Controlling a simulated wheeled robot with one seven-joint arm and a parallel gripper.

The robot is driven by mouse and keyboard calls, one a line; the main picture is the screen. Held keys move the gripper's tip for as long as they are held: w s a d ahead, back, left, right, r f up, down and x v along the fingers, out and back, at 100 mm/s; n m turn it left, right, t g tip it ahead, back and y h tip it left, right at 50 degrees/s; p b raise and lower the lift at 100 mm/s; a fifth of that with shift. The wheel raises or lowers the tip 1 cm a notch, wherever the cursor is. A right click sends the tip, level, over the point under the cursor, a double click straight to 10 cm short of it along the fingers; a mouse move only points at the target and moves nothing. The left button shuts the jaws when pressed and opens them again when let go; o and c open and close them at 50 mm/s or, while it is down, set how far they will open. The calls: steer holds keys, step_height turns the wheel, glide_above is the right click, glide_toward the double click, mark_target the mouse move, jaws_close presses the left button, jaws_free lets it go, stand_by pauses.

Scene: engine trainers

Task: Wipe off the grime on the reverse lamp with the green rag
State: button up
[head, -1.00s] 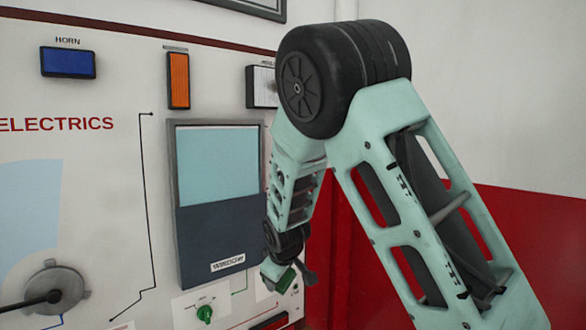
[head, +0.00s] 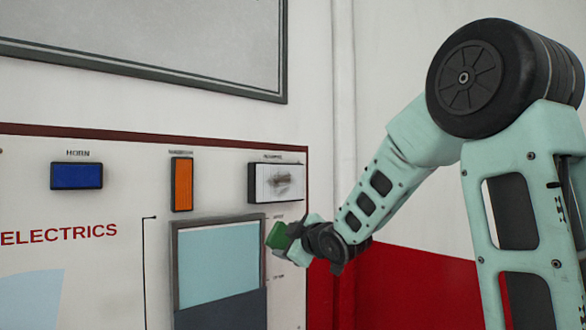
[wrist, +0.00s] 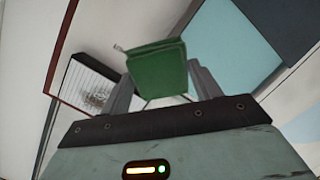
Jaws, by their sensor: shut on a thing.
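The reverse lamp (head: 277,182) is a white rectangular lamp at the upper right of the electrics panel, with a dark grime smudge across its middle. It also shows in the wrist view (wrist: 90,93), left of the rag, with the smudge on it. My gripper (head: 284,236) is shut on the green rag (head: 276,235), which is folded into a small pad. The rag shows between the fingers in the wrist view (wrist: 158,68). The rag is below the lamp and apart from it in the head view. The lamp's small label is too blurred to read.
An orange lamp (head: 182,184) and a blue horn lamp (head: 77,176) sit left of the reverse lamp. A framed screen (head: 218,265) is below them on the panel (head: 120,195). A grey-framed board (head: 150,40) hangs above. The wall right of the panel is bare.

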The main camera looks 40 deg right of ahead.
step_height(320, 180, up, 13)
steer(key=s+n+t+y+p, duration=0.1)
steer(key=s+t+y+p, duration=0.1)
steer(key=p, duration=0.2)
steer(key=shift+w+a+r, duration=0.1)
steer(key=shift+w+a, duration=0.05)
steer(key=shift+w, duration=1.25)
steer(key=shift+w+a+r, duration=0.1)
steer(key=shift+w+a, duration=0.05)
steer(key=shift+w, duration=1.25)
steer(key=shift+w, duration=1.2)
steer(key=shift+w+d+p, duration=0.15)
steer(key=shift+d+p, duration=1.25)
steer(key=shift+d, duration=4.6)
steer(key=shift+w, duration=0.1)
steer(key=shift+a+b, duration=0.15)
steer(key=shift+b, duration=0.15)
